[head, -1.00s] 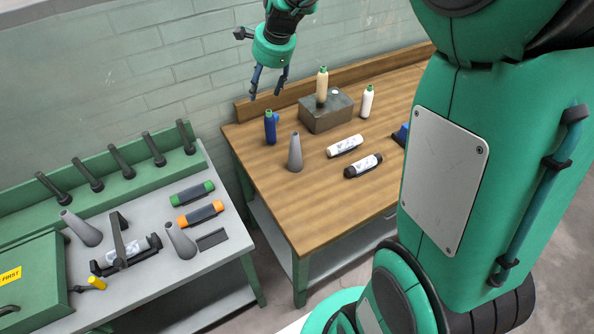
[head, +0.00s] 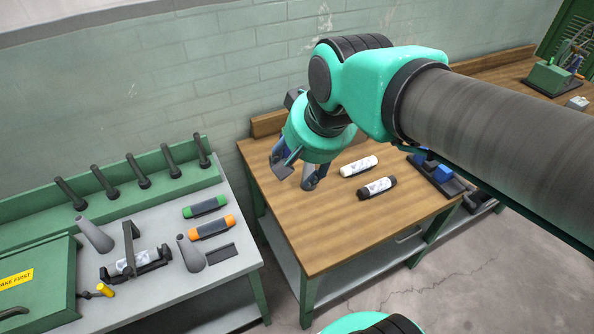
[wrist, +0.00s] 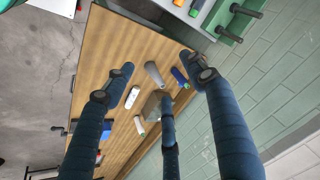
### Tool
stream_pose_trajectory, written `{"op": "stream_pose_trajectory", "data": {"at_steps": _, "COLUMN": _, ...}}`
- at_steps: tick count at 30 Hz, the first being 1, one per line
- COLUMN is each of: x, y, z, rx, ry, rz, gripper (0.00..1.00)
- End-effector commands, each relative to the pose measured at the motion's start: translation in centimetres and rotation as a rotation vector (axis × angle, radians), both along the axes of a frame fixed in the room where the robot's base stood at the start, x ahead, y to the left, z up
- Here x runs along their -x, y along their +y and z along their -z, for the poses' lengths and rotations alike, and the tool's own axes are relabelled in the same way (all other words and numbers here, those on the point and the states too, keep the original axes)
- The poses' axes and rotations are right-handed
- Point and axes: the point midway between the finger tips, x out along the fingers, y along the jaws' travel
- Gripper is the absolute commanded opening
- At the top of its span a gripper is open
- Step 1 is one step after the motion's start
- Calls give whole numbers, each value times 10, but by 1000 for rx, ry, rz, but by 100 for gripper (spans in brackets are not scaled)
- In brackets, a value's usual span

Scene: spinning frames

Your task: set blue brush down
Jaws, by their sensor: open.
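An upright blue item with a darker end, which I take for the blue brush (wrist: 179,76), stands on the wooden table (head: 310,250) in the wrist view, beside a grey cone (wrist: 154,72). In the head view my arm and gripper hide it. My gripper (head: 298,174) is over the back left part of the table, fingers spread. In the wrist view my gripper (wrist: 155,88) is open and nothing is between its fingers. The blue item shows near the right fingertip, apparently below and apart from it.
A white bobbin (head: 359,166) and a dark-ended bobbin (head: 377,188) lie on the table. A dark tray with blue pieces (head: 440,174) is to their right. A grey box (wrist: 153,104) stands near the cone. The left bench (head: 170,288) holds several parts. The table's front is clear.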

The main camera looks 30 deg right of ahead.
Motion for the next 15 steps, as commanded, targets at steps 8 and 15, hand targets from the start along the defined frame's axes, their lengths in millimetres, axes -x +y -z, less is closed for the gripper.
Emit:
{"op": "stream_pose_trajectory", "data": {"at_steps": 8, "x": 57, "y": 5, "z": 14, "rx": 136, "ry": -27, "rz": -232, "gripper": 56}}
{"op": "stream_pose_trajectory", "data": {"at_steps": 15, "x": 69, "y": 6, "z": 19, "rx": 172, "ry": -32, "rz": -292, "gripper": 56}}
